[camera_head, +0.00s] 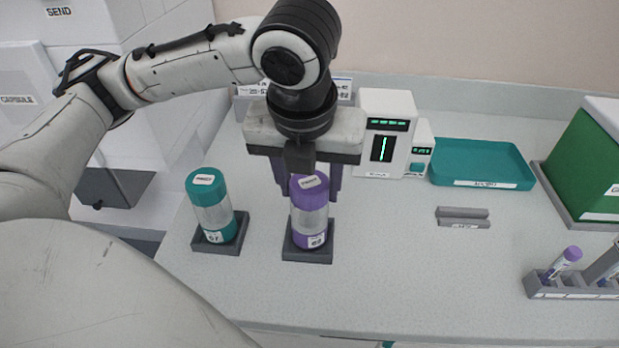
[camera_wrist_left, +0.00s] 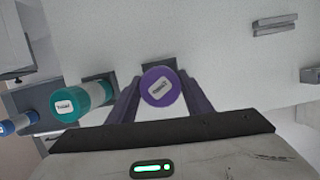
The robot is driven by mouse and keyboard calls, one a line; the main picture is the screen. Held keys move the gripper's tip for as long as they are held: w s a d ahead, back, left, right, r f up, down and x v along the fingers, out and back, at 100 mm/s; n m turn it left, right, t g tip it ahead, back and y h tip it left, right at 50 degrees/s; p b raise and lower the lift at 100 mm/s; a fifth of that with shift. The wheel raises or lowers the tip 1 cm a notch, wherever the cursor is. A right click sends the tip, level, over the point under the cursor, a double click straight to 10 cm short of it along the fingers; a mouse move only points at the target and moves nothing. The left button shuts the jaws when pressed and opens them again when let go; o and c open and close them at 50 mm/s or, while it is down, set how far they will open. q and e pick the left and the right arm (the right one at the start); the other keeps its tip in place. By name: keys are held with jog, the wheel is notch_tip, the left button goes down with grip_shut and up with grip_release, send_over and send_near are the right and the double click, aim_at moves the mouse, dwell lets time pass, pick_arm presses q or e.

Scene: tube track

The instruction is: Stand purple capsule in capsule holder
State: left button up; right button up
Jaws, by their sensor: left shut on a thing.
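The purple capsule (camera_head: 309,215) stands upright on a dark square base (camera_head: 308,253) near the middle of the counter; I take this base for a holder. My left gripper (camera_head: 308,180) comes down from above and is shut on the capsule's upper part. In the left wrist view the two fingers (camera_wrist_left: 160,100) flank the purple cap (camera_wrist_left: 160,87). I cannot tell whether the capsule's bottom touches the base. My right gripper is in neither view.
A teal capsule (camera_head: 211,207) stands on its own dark base (camera_head: 221,234) just left. Behind are a white device (camera_head: 387,135) and a teal tray (camera_head: 482,163). A small grey holder (camera_head: 463,217) and a tube rack (camera_head: 570,290) lie right. The front counter is clear.

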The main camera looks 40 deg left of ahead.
pick_arm(q)
jog(key=shift+f, duration=0.25)
jog(key=o, duration=1.3)
jog(key=shift+c, duration=0.2)
jog(key=shift+r, duration=0.1)
jog(key=p+v, duration=0.1)
jog(key=v, duration=0.8)
jog(key=shift+r+p, duration=0.1)
jog(key=shift+p, duration=0.3)
jog(key=shift+s+r, duration=0.15)
jog(key=shift+r, duration=0.3)
